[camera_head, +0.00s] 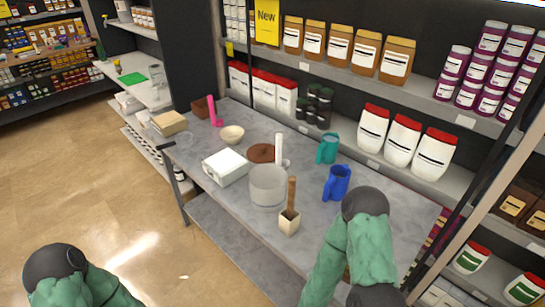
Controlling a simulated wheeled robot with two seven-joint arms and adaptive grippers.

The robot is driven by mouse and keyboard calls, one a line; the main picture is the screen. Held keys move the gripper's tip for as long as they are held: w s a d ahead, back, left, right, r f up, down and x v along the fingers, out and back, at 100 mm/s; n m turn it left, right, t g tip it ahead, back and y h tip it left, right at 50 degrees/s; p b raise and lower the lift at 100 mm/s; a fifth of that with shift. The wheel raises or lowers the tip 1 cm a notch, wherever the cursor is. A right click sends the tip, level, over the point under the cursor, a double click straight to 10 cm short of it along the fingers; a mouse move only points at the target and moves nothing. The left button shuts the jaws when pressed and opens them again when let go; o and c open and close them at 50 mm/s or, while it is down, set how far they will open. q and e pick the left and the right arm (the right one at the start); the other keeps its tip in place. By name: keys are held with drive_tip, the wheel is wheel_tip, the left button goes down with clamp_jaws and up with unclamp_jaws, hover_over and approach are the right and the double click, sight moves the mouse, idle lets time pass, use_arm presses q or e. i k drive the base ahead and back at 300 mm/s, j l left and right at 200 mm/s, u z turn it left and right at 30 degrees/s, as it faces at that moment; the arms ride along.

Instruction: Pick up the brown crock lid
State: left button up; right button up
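A brown round disc, which looks like the crock lid (259,153), lies flat on the grey table behind a pale grey cylindrical pot (268,188). A white upright cylinder stands at its right edge, and the pot is close in front of it. Green sleeves and dark rounded joints of my two arms show at the lower left and lower right. No fingertips of either gripper can be seen, and neither arm is at the lid.
A white box (226,168), a cream bowl (232,135), a teal jug (327,148), a blue jug (337,183) and a cream holder with a wooden handle (289,222) stand around the lid. Stocked shelves rise behind the table (215,205).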

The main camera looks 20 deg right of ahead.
sight(262, 152)
drive_tip(key=i+j+z, duration=0.2)
drive_tip(key=z, duration=0.25)
drive_tip(key=i+j+z, duration=0.15)
drive_tip(key=j+z, duration=0.15)
drive_tip(key=z, duration=0.15)
drive_tip(key=i+j+z, duration=0.1)
drive_tip(key=j, duration=0.3)
drive_tip(key=i+j, duration=0.2)
drive_tip(key=j, duration=0.2)
drive_tip(key=i+j+z, duration=0.15)
drive_tip(key=j, duration=0.3)
drive_tip(key=i+j+z, duration=0.1)
drive_tip(key=j, duration=0.3)
drive_tip(key=i+j, duration=0.1)
drive_tip(key=j, duration=0.35)
drive_tip(key=i+j+z, duration=0.15)
drive_tip(key=j, duration=0.3)
drive_tip(key=k, duration=0.05)
